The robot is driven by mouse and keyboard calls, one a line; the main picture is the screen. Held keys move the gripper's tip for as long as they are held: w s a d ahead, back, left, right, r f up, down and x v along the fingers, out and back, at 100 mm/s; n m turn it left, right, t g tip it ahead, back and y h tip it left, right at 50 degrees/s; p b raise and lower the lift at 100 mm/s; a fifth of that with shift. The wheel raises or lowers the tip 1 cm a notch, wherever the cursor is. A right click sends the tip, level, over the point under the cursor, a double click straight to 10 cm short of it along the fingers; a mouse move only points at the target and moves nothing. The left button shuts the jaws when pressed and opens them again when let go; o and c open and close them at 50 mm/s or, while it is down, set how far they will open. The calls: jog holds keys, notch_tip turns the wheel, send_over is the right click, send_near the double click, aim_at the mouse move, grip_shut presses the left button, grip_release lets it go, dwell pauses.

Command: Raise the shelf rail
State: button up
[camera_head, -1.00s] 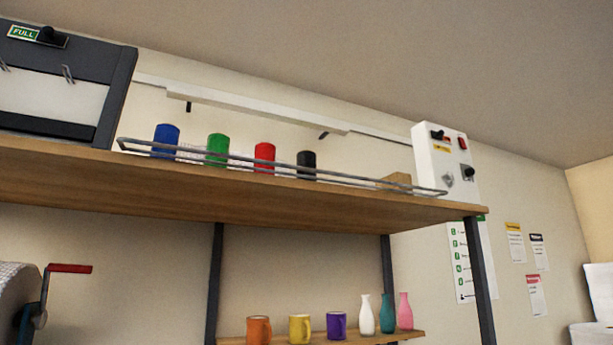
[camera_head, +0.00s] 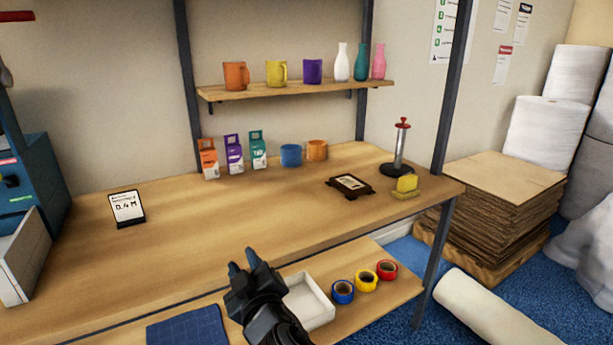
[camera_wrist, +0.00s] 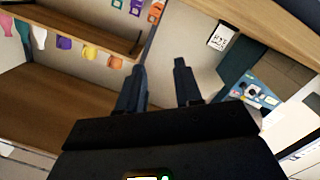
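The shelf rail is not in view now; the earlier head view showed it as a thin grey metal bar along the front edge of the top shelf. My gripper (camera_head: 244,264) is black and stands over the front part of the workbench in the head view, empty. In the wrist view my gripper (camera_wrist: 160,70) has its two fingers clearly apart with nothing between them. The picture there is turned over, and I cannot pick out the rail in it.
The wooden workbench (camera_head: 260,215) carries small cartons, tape rolls, a sign (camera_head: 127,207) and a red-topped stand (camera_head: 400,150). Above is a small shelf (camera_head: 295,88) with mugs and bottles. Dark posts (camera_head: 447,115) frame the bench. Flat cardboard (camera_head: 495,215) is stacked at right.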

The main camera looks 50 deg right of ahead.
jog(key=w+d+r+m+h, duration=0.1)
jog(key=w+d+r+h, duration=0.3)
jog(key=r, duration=0.5)
jog(key=w+d+r+m+g+h+b, duration=0.1)
jog(key=w+d+r+m+h, duration=0.3)
jog(key=r, duration=0.6)
jog(key=w+d+r+n+h, duration=0.1)
jog(key=w+d+r+h, duration=0.15)
jog(key=w+r, duration=0.5)
jog(key=s+d+r+m+g+h, duration=0.3)
jog(key=s+r+m+g, duration=0.1)
jog(key=r, duration=1)
jog(key=s+d+r+m+g+h, duration=0.3)
jog(key=r+m+g, duration=0.4)
jog(key=r, duration=0.7)
jog(key=s+d+r+m+g+h, duration=0.3)
jog(key=r+g, duration=0.5)
jog(key=r, duration=0.7)
jog(key=shift+s+d+m+g+h+p, duration=0.15)
jog(key=shift+s+d+m+g+h, duration=0.1)
jog(key=shift+s+m, duration=0.4)
jog(key=shift+s+d+m+g+h+p, duration=0.15)
jog(key=shift+s+m+h, duration=0.05)
jog(key=shift+s+m, duration=0.45)
jog(key=shift+w+f, duration=0.1)
grip_shut()
